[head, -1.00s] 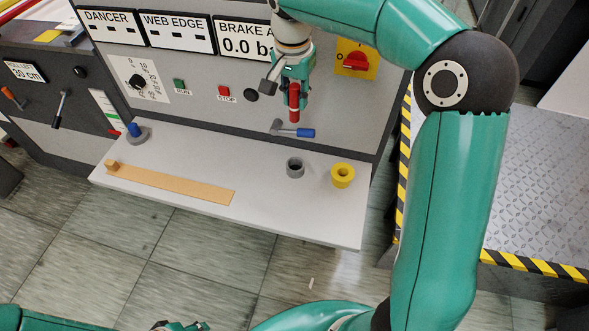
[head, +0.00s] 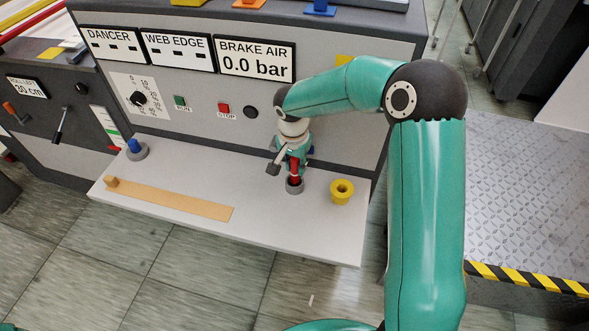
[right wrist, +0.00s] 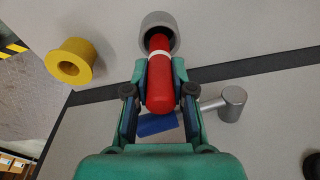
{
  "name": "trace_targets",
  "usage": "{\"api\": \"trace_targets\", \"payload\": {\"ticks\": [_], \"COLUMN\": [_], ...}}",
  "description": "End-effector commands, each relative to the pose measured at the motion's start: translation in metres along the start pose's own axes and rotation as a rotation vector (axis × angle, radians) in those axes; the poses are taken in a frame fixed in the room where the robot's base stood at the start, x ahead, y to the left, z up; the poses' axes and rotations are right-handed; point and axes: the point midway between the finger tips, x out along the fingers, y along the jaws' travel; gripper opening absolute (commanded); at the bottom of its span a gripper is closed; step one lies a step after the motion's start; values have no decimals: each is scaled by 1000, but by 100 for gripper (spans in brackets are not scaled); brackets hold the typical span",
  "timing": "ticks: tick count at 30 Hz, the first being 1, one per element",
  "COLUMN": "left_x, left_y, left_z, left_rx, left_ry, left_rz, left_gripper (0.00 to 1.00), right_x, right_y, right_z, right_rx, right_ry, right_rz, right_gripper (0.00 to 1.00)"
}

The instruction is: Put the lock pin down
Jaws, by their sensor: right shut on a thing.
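The lock pin is a red rod (head: 295,171) with a white band, also in the right wrist view (right wrist: 160,88). My right gripper (head: 294,162) is shut on it and points down at the shelf. The pin is about upright. Its lower end is at the mouth of the grey round holder (head: 295,187) and appears to enter it; the right wrist view shows the holder (right wrist: 158,22) around the pin's end. How deep it sits is hidden. My left gripper is not in view.
On the white shelf (head: 260,232), a yellow flanged bush (head: 342,191) stands right of the holder. A tan strip (head: 172,199) lies left, with a blue-topped grey piece (head: 136,149) behind. A blue-handled lever (right wrist: 157,124) is close behind my gripper. The shelf's front is clear.

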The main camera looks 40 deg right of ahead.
Motion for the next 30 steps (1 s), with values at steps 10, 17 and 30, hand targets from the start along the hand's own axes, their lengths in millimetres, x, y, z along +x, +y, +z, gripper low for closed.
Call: {"api": "trace_targets", "payload": {"ticks": [10, 17, 30], "left_x": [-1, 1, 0], "left_y": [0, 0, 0], "left_z": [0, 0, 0], "left_rx": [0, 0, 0], "left_ry": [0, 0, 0], "left_rz": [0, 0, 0], "left_gripper": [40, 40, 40], "right_x": [22, 23, 22], "right_y": [0, 0, -1], "right_z": [3, 3, 3], "right_rx": [0, -1, -2], "right_ry": [0, 0, 0], "right_rz": [-1, -1, 0], "right_gripper": [0, 28, 48]}}
